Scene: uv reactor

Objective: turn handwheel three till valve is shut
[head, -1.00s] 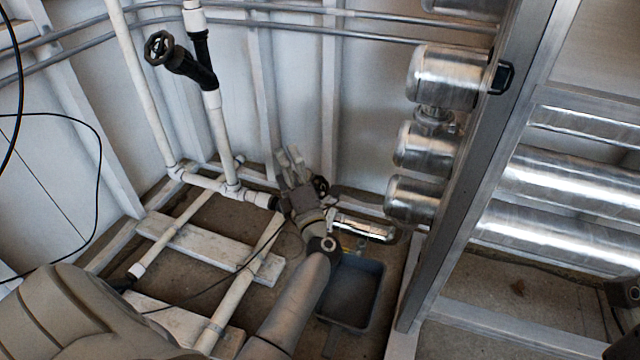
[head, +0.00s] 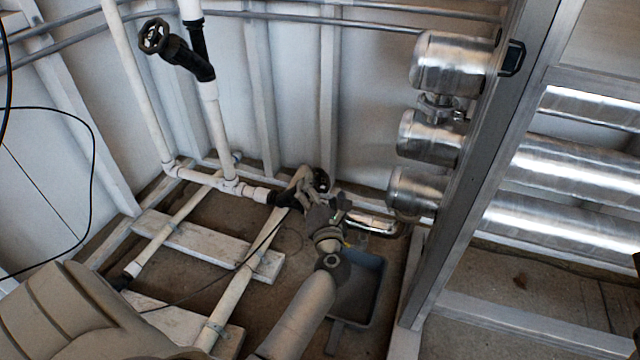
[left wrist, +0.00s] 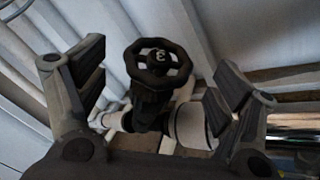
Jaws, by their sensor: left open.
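Handwheel three (left wrist: 157,64) is a black round wheel with a "3" on its hub. In the left wrist view it stands between the two open fingers of my left gripper (left wrist: 158,95), with a gap on each side. Its black valve body (left wrist: 150,112) runs down behind it to white pipe. In the head view my left gripper (head: 318,190) is at the low valve on the white pipe and hides most of it; part of the dark wheel (head: 322,181) shows behind the fingers. My right gripper is not in view.
Another black handwheel (head: 154,36) stands on a vertical pipe at upper left. Metal cylinders (head: 418,190) and a steel frame post (head: 470,180) are to the right. A grey-blue tray (head: 362,300) lies on the floor beside my left arm.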

